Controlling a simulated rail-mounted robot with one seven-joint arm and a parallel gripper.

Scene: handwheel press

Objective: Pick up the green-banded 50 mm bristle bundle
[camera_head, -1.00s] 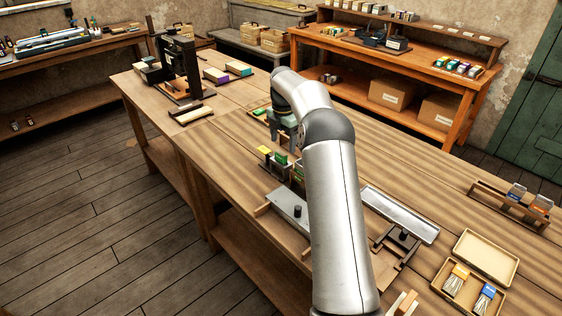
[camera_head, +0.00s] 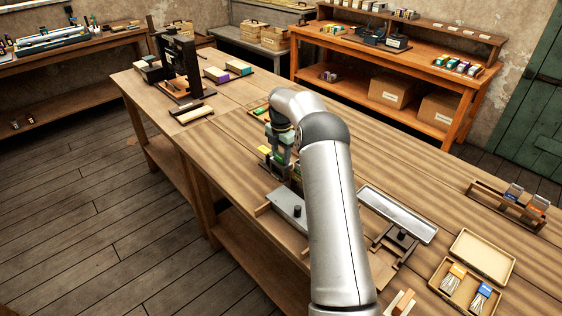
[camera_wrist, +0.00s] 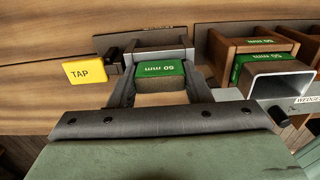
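The green-banded 50 mm bristle bundle (camera_wrist: 160,71) shows in the wrist view, its green top label facing up and a tan side below it. It stands in a slot beside the yellow TAP tag (camera_wrist: 85,71). My gripper (camera_wrist: 160,84) is over it, with one finger on each side of the bundle. The fingers look spread, and I see no clear contact. In the head view my gripper (camera_head: 281,160) is low at the rack on the bench, and its fingers largely hide the bundle.
More green 50 mm labels (camera_wrist: 262,57) sit in a wooden holder to the right in the wrist view, beside a grey metal channel (camera_wrist: 278,80). In the head view a metal tray (camera_head: 398,214) and an open box (camera_head: 484,256) lie to the right.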

